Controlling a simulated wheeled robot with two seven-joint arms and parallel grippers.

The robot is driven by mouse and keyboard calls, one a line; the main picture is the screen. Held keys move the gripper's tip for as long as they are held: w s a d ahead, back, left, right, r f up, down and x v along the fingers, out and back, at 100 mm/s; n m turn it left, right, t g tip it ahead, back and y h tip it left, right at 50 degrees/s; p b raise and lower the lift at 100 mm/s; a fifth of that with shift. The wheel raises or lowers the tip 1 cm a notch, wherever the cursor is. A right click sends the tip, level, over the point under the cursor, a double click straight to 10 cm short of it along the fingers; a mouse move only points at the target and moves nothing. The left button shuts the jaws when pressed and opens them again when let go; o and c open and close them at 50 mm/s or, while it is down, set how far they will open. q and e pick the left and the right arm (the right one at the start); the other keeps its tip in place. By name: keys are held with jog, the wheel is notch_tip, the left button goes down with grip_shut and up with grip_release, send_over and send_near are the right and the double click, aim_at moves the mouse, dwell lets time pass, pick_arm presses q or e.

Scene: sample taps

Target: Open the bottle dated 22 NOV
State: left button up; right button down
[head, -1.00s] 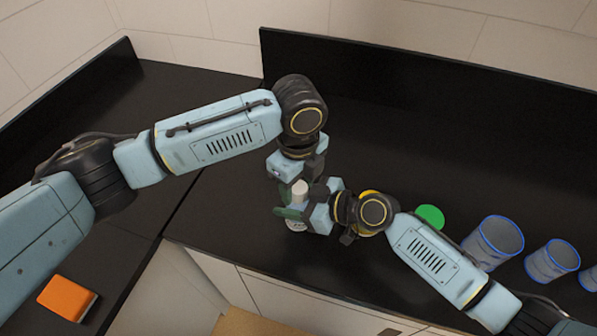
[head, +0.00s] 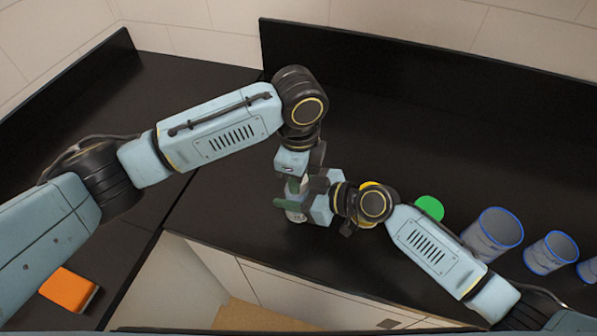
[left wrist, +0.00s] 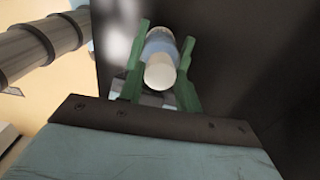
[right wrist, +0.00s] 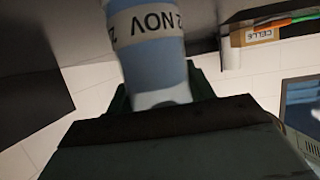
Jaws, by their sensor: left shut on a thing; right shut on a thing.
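In the right wrist view the bottle (right wrist: 150,45) has a label reading "NOV" with a 2 partly turned out of sight. My right gripper (head: 306,205) is shut on the bottle's body from the right. My left gripper (head: 296,184) comes from above and is shut on the white cap. In the left wrist view the white cap (left wrist: 160,72) sits between the green fingers, with the blue bottle (left wrist: 163,43) beyond.
An orange block (head: 69,290) lies on the left counter. The counter behind is clear.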

pick_arm(q)
jog(key=shift+n, duration=1.2)
jog(key=o, duration=1.1)
jog(key=shift+c, duration=0.2)
jog(key=shift+r, duration=2.3)
jog(key=shift+c, duration=0.2)
notch_tip(320, 180, up, 3)
jog(key=m, duration=0.6)
jog(key=shift+r, duration=0.1)
jog(key=shift+m, duration=0.4)
jog(key=shift+f, duration=3.9)
